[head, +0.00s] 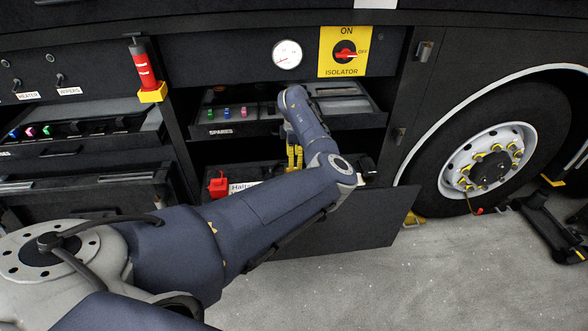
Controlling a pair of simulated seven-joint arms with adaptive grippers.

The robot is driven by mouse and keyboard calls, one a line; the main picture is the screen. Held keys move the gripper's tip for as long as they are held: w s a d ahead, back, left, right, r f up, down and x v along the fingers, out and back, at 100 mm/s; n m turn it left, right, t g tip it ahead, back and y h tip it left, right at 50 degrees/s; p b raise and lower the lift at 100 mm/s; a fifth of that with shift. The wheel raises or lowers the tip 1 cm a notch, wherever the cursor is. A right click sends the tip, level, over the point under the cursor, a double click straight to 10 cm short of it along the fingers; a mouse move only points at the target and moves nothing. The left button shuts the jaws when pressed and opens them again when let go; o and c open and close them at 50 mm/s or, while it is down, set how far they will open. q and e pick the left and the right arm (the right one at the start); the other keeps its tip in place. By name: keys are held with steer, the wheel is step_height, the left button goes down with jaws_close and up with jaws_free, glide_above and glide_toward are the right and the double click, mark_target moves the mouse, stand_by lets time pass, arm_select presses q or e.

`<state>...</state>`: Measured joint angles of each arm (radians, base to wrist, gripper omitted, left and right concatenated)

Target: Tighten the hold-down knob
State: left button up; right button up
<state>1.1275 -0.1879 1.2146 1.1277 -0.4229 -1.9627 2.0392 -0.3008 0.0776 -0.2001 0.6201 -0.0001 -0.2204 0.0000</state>
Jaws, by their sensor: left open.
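My left arm reaches in from the left to the open bay. Its wrist bends back there, and my left gripper (291,134) points down, mostly hidden behind the wrist; it is open. A yellow part (294,159) shows just below it, over the battery area; whether they touch I cannot tell. A battery with a white label (241,187) sits low in the bay, largely covered by my forearm. A red cap (218,185) stands at its left end. I cannot make out the hold-down knob clearly. My right gripper is not in view.
A spares tray (234,129) sits above the battery, close to my wrist. A lowered dark flap (370,222) is in front of the bay. An isolator switch (345,53) and gauge (287,54) are above. A wheel (488,158) stands right.

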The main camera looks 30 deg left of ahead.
arm_select(q)
steer(key=shift+f, duration=2.65)
jaws_close()
